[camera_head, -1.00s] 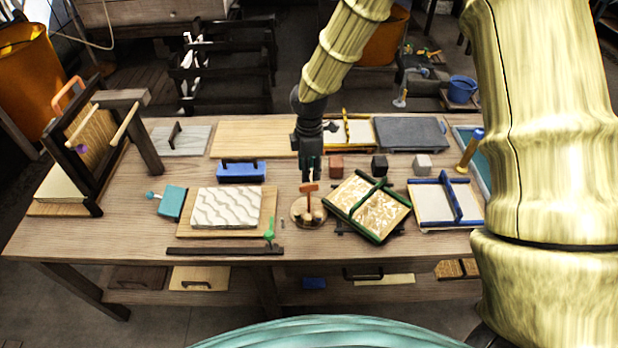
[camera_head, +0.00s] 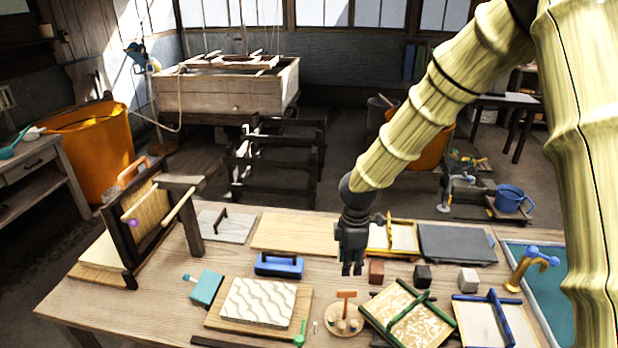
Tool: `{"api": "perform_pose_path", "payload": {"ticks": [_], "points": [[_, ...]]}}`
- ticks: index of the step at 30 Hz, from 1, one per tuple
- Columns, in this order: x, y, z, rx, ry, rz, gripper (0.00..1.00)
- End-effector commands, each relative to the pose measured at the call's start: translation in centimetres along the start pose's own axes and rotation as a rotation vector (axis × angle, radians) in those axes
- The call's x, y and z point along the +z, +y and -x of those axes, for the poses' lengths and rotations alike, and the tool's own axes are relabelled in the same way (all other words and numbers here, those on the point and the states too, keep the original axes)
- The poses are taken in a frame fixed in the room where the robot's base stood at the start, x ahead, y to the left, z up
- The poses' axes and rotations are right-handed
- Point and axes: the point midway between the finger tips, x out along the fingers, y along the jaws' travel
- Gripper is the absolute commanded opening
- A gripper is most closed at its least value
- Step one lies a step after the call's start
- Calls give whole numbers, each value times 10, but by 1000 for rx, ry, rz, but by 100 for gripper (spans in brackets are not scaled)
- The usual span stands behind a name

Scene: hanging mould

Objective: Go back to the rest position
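My gripper (camera_head: 352,268) is the dark end of my bamboo-look arm. It hangs above the middle of the wooden workbench (camera_head: 150,306), fingers pointing down, with nothing seen in it. The gap between its fingers is too small to judge. Below it, a small round wooden stand (camera_head: 343,328) holds an orange-headed tool (camera_head: 346,297), apart from the gripper. A green-framed mould (camera_head: 395,318) lies tilted to the right of the stand. A blue-framed mould (camera_head: 470,325) lies further right.
A wavy white slab on a board (camera_head: 256,303), a blue-handled float (camera_head: 279,265) and a teal block (camera_head: 206,288) lie left of the gripper. Small brown, black and pale cubes sit to its right. An upright wooden frame (camera_head: 188,205) stands at the left.

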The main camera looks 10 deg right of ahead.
Motion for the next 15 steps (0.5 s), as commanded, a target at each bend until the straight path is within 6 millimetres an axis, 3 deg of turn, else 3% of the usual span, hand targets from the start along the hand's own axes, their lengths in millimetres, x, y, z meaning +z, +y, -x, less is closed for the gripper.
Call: {"api": "perform_pose_path", "payload": {"ticks": [5, 15], "points": [[-6, -25, -40, -33, 36, -95, 32], [-15, -139, -174, -126, 133, -589, 32]]}}
